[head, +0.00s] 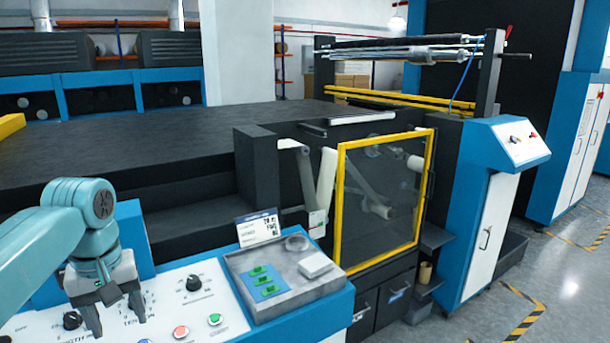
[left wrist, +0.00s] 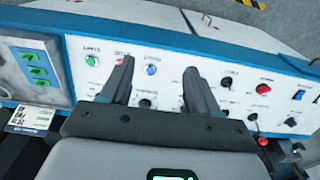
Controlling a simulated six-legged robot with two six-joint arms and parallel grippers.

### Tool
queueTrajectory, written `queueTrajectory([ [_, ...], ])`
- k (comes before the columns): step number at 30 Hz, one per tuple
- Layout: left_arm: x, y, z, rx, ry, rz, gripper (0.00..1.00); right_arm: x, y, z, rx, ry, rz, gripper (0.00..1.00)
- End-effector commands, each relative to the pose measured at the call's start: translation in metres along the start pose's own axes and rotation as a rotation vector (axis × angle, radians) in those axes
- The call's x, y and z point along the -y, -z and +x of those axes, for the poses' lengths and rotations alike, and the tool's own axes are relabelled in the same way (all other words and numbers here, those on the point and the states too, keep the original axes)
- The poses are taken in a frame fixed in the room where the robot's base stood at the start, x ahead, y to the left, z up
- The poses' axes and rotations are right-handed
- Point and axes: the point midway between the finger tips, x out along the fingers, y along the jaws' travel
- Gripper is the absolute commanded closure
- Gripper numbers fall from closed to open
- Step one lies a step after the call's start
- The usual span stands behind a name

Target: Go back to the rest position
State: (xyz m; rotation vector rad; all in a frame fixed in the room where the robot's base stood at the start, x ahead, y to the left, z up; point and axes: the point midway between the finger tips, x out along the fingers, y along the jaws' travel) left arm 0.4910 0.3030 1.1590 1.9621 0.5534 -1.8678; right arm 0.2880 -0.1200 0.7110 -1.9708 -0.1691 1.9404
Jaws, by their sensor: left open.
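My left gripper (head: 118,318) hangs in the head view at the lower left, its arm coming in from the left edge. Its two grey fingers point down over the control panel (head: 215,285), with a gap between them and nothing held. In the left wrist view the same gripper (left wrist: 163,80) shows two dark, spread fingers over the white panel with buttons and knobs. I cannot tell whether the fingertips touch the panel. My right gripper is in neither view.
A grey tray (head: 310,287) with green tags sits at the panel's right end. Beyond it stand the laminating machine with a yellow-framed clear door (head: 385,195) and a blue-white cabinet (head: 490,215). Free floor (head: 560,270) with striped markings lies at the right.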

Motion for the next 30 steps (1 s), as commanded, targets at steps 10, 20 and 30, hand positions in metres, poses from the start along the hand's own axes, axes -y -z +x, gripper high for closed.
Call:
queueTrajectory([
  [10, -0.032, 0.009, 0.067, 0.02, -0.032, 0.104, 0.39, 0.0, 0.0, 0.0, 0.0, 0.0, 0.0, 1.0],
  [20, -0.077, -0.015, 0.192, 0.066, -0.126, 0.256, 0.39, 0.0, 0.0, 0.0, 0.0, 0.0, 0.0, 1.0],
  [30, -0.091, -0.178, 0.395, 0.149, -0.324, 0.369, 0.39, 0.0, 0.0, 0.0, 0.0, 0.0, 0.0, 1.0],
])
